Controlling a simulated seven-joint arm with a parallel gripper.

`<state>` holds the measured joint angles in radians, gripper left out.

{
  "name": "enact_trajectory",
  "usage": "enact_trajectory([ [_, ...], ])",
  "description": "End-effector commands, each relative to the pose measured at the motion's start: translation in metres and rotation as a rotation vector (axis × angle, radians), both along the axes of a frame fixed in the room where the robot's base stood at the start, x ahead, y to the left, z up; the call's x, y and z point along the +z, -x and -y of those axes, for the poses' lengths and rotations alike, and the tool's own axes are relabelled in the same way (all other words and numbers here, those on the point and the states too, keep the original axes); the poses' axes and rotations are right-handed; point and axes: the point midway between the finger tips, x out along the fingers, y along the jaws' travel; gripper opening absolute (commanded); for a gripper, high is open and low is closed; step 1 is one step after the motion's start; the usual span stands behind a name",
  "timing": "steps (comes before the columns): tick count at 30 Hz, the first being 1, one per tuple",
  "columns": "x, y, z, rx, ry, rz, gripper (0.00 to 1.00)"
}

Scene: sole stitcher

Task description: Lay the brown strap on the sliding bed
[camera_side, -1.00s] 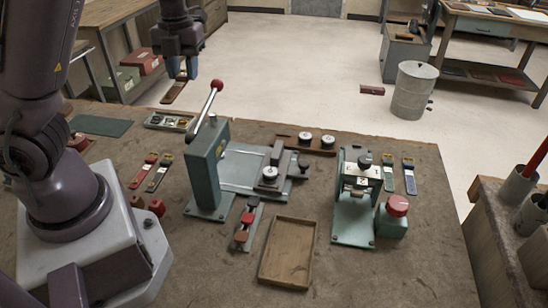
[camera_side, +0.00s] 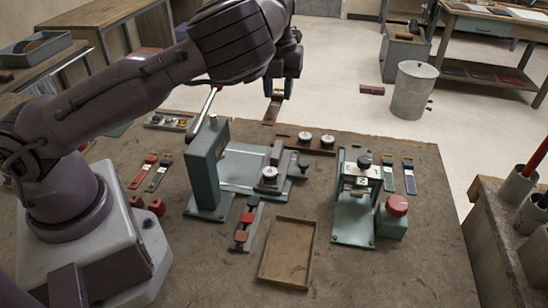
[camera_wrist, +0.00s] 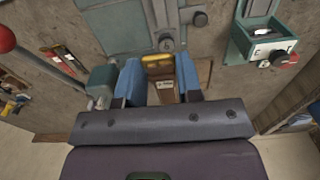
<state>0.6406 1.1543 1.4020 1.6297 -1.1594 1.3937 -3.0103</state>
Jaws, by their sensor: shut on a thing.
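My gripper (camera_side: 277,88) is shut on the brown strap (camera_side: 271,110) and holds it in the air behind the green lever machine, near the bench's back edge. The strap hangs below the fingers in the side view. In the wrist view its brass buckle end (camera_wrist: 158,62) shows between the blue fingers (camera_wrist: 160,84); much of the rest is hidden. The sliding bed (camera_side: 238,168) is a pale green plate with rails beside the upright green column, with a dark clamp and round knob on its right. It shows ahead of the gripper in the wrist view (camera_wrist: 122,25).
The lever (camera_side: 209,103) rises from the green column (camera_side: 207,168), its upper end behind my arm. A brown rack with knobs (camera_side: 310,142) lies behind the bed. A green press (camera_side: 356,205) stands right. A wooden tray (camera_side: 288,252) and several other straps lie around.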

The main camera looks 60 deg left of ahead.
Motion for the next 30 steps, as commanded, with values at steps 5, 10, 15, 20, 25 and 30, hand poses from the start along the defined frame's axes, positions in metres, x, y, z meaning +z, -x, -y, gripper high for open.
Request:
enact_trajectory([
  [5, -0.028, 0.001, -0.001, 0.002, 0.001, -0.001, 0.10],
  [10, -0.051, 0.001, -0.001, 0.002, 0.001, -0.002, 0.10],
  [15, -0.083, 0.001, -0.001, 0.002, 0.001, -0.002, 0.10],
  [20, -0.098, 0.001, -0.001, 0.001, -0.001, -0.001, 0.10],
  [25, -0.122, 0.001, -0.001, 0.002, -0.001, -0.002, 0.10],
  [30, -0.138, 0.000, -0.001, 0.000, -0.001, 0.000, 0.10],
])
